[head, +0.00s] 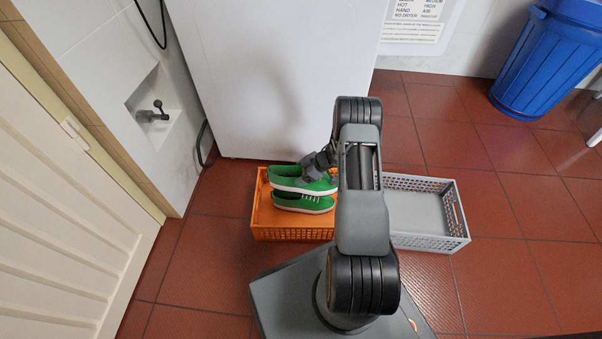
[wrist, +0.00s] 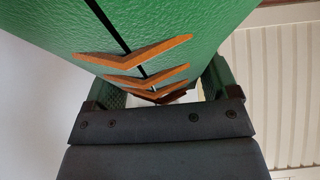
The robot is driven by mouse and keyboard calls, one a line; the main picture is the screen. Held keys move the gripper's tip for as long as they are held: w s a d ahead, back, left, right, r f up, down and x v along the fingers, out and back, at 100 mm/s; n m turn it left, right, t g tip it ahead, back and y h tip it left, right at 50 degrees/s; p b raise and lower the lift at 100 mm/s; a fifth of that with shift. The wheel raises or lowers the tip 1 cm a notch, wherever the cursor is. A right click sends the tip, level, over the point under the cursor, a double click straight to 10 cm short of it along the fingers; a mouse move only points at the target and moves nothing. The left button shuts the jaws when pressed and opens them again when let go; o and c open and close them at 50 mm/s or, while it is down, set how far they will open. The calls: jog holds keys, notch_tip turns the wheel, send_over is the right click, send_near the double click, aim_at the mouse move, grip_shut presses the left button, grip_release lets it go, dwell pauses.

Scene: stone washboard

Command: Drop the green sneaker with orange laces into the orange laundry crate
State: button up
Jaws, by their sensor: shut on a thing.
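My gripper (head: 314,170) is shut on a green sneaker (head: 289,182) with a pale sole and holds it over the orange laundry crate (head: 288,235). In the wrist view the held green sneaker (wrist: 190,30) fills the space between the fingers, and its orange laces (wrist: 138,58) show clearly. A second green sneaker (head: 305,204) with white laces shows just below the held one, within the crate's outline. My arm hides the right end of the orange crate. I cannot tell whether the held sneaker touches the other one.
A grey crate (head: 432,243), empty where visible, stands right of the orange one. A white appliance (head: 270,80) stands directly behind the crates. A wall recess with a tap (head: 152,115) is at left, and a blue bin (head: 545,65) at far right. Red floor tiles are clear at right.

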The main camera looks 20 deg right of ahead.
jog(key=shift+f+b, duration=0.55)
jog(key=shift+f, duration=0.35)
jog(key=shift+r, duration=0.1)
jog(key=o, duration=1.3)
jog(key=p+v, duration=0.5)
jog(key=v, duration=0.7)
jog(key=shift+r+p, duration=0.1)
jog(key=shift+p, duration=0.3)
jog(key=shift+v, duration=0.8)
jog(key=shift+d, duration=0.1)
